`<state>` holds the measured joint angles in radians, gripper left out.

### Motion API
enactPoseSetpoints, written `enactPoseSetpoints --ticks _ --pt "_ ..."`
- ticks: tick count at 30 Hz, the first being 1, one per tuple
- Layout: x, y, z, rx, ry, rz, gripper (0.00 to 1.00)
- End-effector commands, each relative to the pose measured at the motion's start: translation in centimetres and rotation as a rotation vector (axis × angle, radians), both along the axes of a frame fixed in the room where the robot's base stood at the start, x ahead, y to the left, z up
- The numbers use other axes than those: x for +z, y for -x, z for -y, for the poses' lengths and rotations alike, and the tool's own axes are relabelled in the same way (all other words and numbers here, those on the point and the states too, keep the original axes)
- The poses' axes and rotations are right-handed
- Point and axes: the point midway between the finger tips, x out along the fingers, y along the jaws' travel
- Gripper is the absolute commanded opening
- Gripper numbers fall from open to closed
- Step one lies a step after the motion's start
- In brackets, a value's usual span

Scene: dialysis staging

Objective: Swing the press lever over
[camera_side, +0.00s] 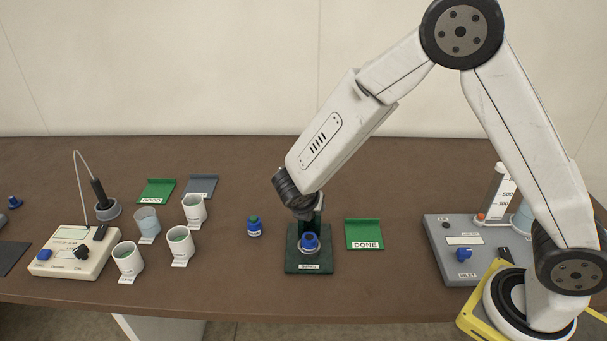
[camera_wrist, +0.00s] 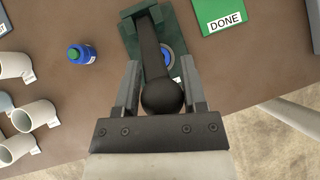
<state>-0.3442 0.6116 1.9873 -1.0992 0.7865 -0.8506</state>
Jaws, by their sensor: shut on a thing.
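The press has a dark green base (camera_side: 309,266) near the middle of the table, and its base (camera_wrist: 128,27) also shows in the wrist view. Its black lever (camera_wrist: 151,45) ends in a round knob (camera_wrist: 162,97). My gripper (camera_wrist: 161,80) is shut on the lever at its knob, with one finger on each side. In the side view my gripper (camera_side: 300,205) is over the rear of the press and mostly hides the lever. A blue round piece (camera_side: 310,242) sits in the press, partly covered by the lever in the wrist view (camera_wrist: 167,57).
A blue vial with a green top (camera_side: 254,228) stands left of the press. A green DONE tray (camera_side: 364,235) lies to its right. Several white cups (camera_side: 128,260) and a cream device (camera_side: 75,253) are on the left; a grey device (camera_side: 463,241) is on the right.

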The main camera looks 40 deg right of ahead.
Motion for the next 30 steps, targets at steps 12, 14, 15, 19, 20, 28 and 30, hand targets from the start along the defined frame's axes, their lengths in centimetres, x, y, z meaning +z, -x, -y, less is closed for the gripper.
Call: enactPoseSetpoints --ticks 12,14,15,19,20,28,30 --pt "1.2 -1.2 2.1 -0.018 -0.134 -0.151 0.0" --pt "1.4 -1.5 2.3 -0.017 -0.155 -0.171 0.0" --pt "1.4 -1.6 2.5 -0.018 -0.169 -0.186 0.0" --pt "1.7 -2.1 2.9 -0.015 -0.172 -0.192 0.0" --pt "1.7 -2.2 3.0 -0.015 -0.172 -0.192 0.0" --pt "2.2 -3.4 4.2 -0.015 -0.169 -0.191 0.0" --pt "2.3 -3.6 4.5 -0.015 -0.169 -0.191 0.0"
